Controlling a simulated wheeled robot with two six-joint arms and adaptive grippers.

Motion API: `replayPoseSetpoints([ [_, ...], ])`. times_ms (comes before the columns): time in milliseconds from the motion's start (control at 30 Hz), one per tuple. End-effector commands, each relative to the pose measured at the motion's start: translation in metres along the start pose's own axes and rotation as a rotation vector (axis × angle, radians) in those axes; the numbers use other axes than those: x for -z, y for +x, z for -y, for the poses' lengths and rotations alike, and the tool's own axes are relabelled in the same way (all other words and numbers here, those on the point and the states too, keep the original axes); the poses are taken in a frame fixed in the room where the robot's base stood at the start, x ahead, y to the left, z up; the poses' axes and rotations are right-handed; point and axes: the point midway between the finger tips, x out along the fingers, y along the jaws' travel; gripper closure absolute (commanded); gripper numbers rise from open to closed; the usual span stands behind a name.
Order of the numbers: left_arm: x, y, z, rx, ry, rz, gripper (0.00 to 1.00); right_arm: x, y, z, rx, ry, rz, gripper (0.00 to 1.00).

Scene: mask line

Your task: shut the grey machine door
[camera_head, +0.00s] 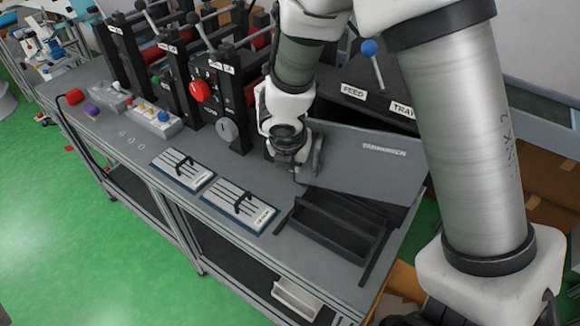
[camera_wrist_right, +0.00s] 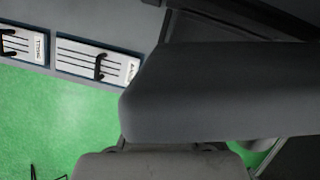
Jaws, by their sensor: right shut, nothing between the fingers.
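The grey machine door (camera_head: 365,165) is a flat panel with a printed label near its upper right. It stands out at an angle from the dark machine, over the black tray on the bench. My right gripper (camera_head: 303,172) is shut and empty at the door's left edge. It is at or very near the panel; I cannot tell whether it touches. In the right wrist view large dark grey shapes fill the middle and bottom, so the contact is hidden there. My left gripper is not in view.
The dark machine housing (camera_head: 385,105) has a blue-knobbed lever (camera_head: 370,48). A black divided tray (camera_head: 335,228) lies below the door. Two labelled flat trays, one here (camera_head: 240,206), lie left of it. A row of black lever stands (camera_head: 205,85) is behind.

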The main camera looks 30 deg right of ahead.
Motion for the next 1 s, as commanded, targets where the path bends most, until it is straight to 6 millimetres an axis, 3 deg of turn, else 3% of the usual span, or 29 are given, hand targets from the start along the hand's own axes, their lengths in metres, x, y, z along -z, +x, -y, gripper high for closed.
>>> replayPoseSetpoints([
  [367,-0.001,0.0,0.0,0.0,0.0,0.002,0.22,-0.002,0.0,0.001,0.0,0.002,0.0,1.0],
  [700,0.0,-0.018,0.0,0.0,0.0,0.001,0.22,-0.053,0.017,0.0,0.101,0.259,-0.001,1.0],
  [1000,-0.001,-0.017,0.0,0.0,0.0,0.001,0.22,-0.058,0.022,0.002,0.125,0.314,0.0,1.0],
])
